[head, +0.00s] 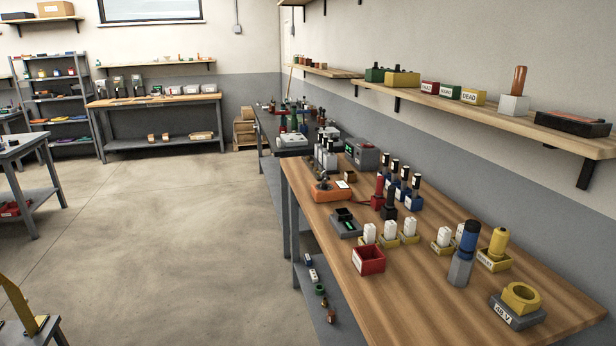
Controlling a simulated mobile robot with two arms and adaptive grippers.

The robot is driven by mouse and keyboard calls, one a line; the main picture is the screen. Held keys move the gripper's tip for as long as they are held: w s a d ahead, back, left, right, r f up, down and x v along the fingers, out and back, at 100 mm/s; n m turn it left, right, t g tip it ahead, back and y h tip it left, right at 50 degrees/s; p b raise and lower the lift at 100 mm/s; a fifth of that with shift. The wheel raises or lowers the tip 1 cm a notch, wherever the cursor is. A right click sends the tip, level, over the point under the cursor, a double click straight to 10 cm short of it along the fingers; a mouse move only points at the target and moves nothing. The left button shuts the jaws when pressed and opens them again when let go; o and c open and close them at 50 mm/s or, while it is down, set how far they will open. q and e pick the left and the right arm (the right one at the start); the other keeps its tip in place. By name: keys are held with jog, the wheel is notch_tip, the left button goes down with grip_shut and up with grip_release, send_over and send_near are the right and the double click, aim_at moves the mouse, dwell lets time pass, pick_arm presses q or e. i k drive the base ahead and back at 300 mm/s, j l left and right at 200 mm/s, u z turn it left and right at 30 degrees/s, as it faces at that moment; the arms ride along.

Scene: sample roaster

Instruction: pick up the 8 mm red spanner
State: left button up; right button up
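I cannot make out an 8 mm red spanner anywhere in the head view. Small red items (12,209) lie on the lower shelf of the grey table at the left edge, too small and cut off to identify. Small coloured items also lie on the far grey rack (62,105), too far to tell apart. Neither of my grippers is in view.
A wooden workbench (440,292) at the right holds a red box (368,260), an orange device (328,192), several bottles and a grey block marked 48 V (517,314). A wall shelf (470,98) runs above it. The concrete floor (170,240) is open. A yellow piece (20,308) stands lower left.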

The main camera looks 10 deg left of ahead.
aim_at(284, 113)
jog(key=i+j+u, duration=0.35)
jog(key=i, duration=0.15)
jog(key=i+j+u, duration=0.2)
jog(key=i+u, duration=0.15)
jog(key=i, duration=0.2)
jog(key=i+u, duration=0.35)
jog(key=i, duration=0.2)
jog(key=i+z, duration=0.15)
jog(key=i, duration=0.4)
jog(key=i+j+z, duration=0.1)
jog(key=i, duration=0.4)
jog(key=i+j+z, duration=0.15)
jog(key=i, duration=0.35)
jog(key=i+j+z, duration=0.1)
jog(key=i+j, duration=0.2)
jog(key=i, duration=0.25)
jog(key=i+j+z, duration=0.25)
jog(key=i+z, duration=0.2)
jog(key=i+j+z, duration=0.3)
jog(key=z, duration=0.15)
jog(key=i+j+z, duration=0.3)
jog(key=j+z, duration=0.15)
jog(key=i+j+z, duration=0.15)
jog(key=j+z, duration=0.3)
jog(key=j, duration=0.15)
